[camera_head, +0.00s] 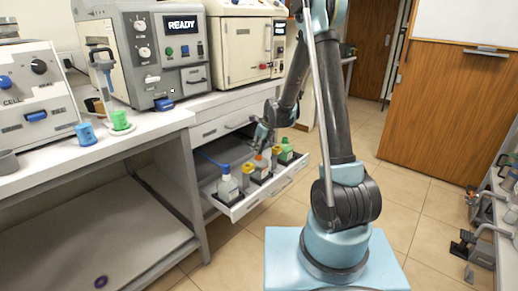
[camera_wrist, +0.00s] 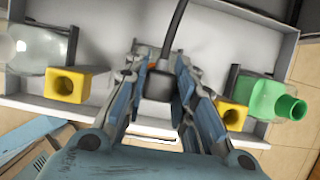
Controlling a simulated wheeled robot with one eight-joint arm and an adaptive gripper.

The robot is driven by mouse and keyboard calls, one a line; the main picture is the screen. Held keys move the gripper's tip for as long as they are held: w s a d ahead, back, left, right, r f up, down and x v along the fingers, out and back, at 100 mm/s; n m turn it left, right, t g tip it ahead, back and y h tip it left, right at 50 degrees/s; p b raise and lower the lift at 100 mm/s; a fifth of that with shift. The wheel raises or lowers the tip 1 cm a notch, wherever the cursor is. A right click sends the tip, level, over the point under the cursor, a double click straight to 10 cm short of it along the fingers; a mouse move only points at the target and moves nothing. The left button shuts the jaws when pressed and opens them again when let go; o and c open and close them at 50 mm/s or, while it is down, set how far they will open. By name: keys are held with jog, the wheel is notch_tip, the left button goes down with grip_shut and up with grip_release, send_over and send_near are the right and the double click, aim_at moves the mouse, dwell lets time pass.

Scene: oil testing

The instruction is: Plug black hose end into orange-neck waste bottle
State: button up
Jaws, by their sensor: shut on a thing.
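My gripper (camera_wrist: 160,62) is shut on the black hose end (camera_wrist: 158,86), with the black hose running up from it in the wrist view. In the head view my gripper (camera_head: 262,143) is over the open drawer, just above the orange-neck waste bottle (camera_head: 261,161). That bottle stands in the middle of the drawer's row. I cannot tell whether the hose end touches the bottle's neck.
The open drawer (camera_head: 240,209) also holds a blue-topped clear bottle (camera_head: 228,187), a green bottle (camera_head: 286,151), and yellow blocks with holes (camera_wrist: 70,86) (camera_wrist: 232,115) on either side of the gripper. Floor in front is clear.

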jog(key=o, duration=1.1)
jog(key=shift+r, duration=0.15)
jog(key=v, duration=1.1)
jog(key=s+d+r+n, duration=0.6)
jog(key=s+d+n, duration=0.15)
jog(key=s, duration=0.25)
jog(key=s+d+f+n+h, duration=0.1)
jog(key=s+d+n, duration=0.3)
jog(key=s, duration=0.5)
jog(key=s+d+f+n+h, duration=0.1)
jog(key=s+d+f+n, duration=0.1)
jog(key=s+d+n, duration=0.3)
jog(key=s+d+f+n+h, duration=0.1)
jog(key=s+d+n, duration=0.4)
jog(key=s+n, duration=0.4)
jog(key=shift+s+f+g, duration=0.15)
jog(key=shift+s, duration=1.15)
jog(key=shift+s+f+g, duration=0.15)
jog(key=shift+s, duration=1.2)
